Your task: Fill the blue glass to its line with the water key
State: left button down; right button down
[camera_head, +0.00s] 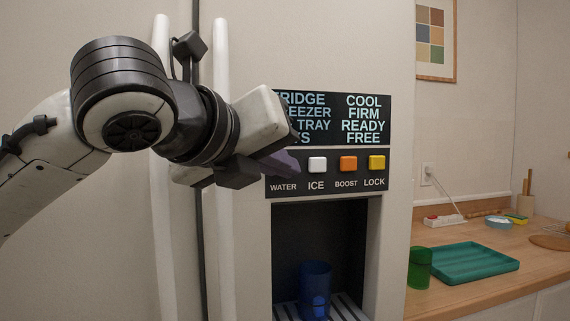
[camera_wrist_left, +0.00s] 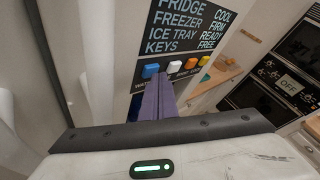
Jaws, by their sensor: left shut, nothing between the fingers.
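The blue glass (camera_head: 316,280) stands upright on the slatted grate in the dispenser bay. A brighter blue patch shows low on it; I cannot make out its line or a water level clearly. The water key is blue in the left wrist view (camera_wrist_left: 150,71); in the head view my gripper hides it, with only its WATER label showing. My left gripper (camera_head: 285,164) is shut and empty, its purple fingers in front of the panel at the WATER key's place. In the left wrist view the fingertips (camera_wrist_left: 159,82) are just below and right of the blue key. I cannot tell whether they touch the panel.
White ICE (camera_head: 317,165), orange BOOST (camera_head: 348,164) and yellow LOCK (camera_head: 377,162) keys sit to the right. The display (camera_head: 335,118) reads COOL, FIRM, READY, FREE. A counter at right holds a green cup (camera_head: 419,268) and teal tray (camera_head: 462,262). White fridge handles (camera_head: 222,200) stand left.

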pick_arm(q)
jog(key=shift+w, duration=0.15)
dwell(0.4)
jog(key=shift+s+d, duration=0.2)
jog(key=shift+s, duration=0.65)
jog(key=shift+s+d+p, duration=0.15)
jog(key=shift+s+d, duration=0.1)
jog(key=shift+s, duration=0.55)
jog(key=shift+s+d+p, duration=0.2)
jog(key=shift+s+d, duration=0.1)
jog(key=shift+s, duration=0.5)
jog(key=shift+s+d+p, duration=0.15)
jog(key=shift+s+d, duration=0.1)
jog(key=shift+s, duration=0.55)
